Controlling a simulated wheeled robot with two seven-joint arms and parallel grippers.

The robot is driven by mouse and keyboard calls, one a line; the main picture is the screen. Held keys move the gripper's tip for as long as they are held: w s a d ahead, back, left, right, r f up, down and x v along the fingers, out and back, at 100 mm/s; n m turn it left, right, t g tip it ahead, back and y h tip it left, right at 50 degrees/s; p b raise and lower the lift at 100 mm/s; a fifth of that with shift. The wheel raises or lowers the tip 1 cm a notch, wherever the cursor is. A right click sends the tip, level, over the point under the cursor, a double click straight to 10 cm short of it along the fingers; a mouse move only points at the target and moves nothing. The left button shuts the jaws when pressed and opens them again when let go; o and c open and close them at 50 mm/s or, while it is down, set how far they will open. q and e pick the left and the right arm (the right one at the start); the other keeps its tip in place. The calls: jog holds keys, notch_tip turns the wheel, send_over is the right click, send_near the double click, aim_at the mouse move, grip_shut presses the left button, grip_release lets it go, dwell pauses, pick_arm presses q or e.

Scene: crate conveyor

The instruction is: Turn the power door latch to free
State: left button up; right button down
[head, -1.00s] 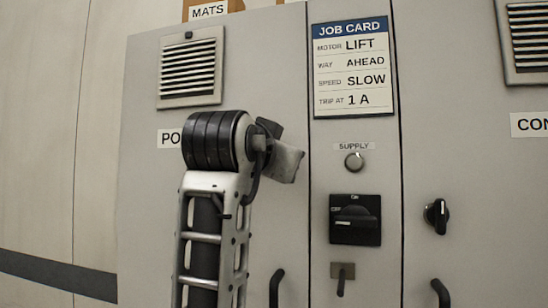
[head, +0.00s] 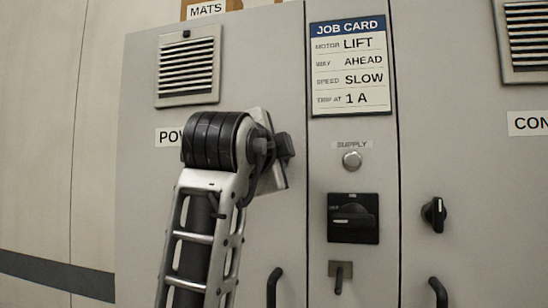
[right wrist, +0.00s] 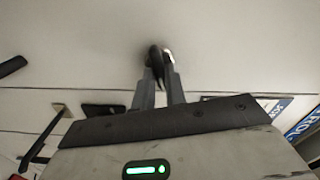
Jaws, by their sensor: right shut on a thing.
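The power door latch (right wrist: 156,60) is a small dark knob on the pale cabinet door in the right wrist view. My right gripper (right wrist: 160,72) has its two grey fingers closed on it, one on each side. In the head view my right arm and gripper body (head: 270,165) stand in front of the power door (head: 245,75) and hide the latch, so its exact angle is hard to tell. The power door's label (head: 168,137) is partly covered by the arm. My left gripper is in neither view.
To the right are a supply lamp (head: 352,160), a black rotary switch (head: 353,218) and a small lever (head: 340,274) under the job card (head: 350,70). The control door latch (head: 434,214) is further right. Door handles (head: 273,288) (head: 438,292) project near the bottom edge.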

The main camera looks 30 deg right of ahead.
jog(key=shift+m, duration=1.2)
jog(key=shift+f+m, duration=0.1)
jog(key=shift+m, duration=0.2)
jog(key=c, duration=1.4)
grip_release()
jog(key=shift+c, duration=0.2)
jog(key=b+v, duration=0.3)
jog(key=v, duration=1.3)
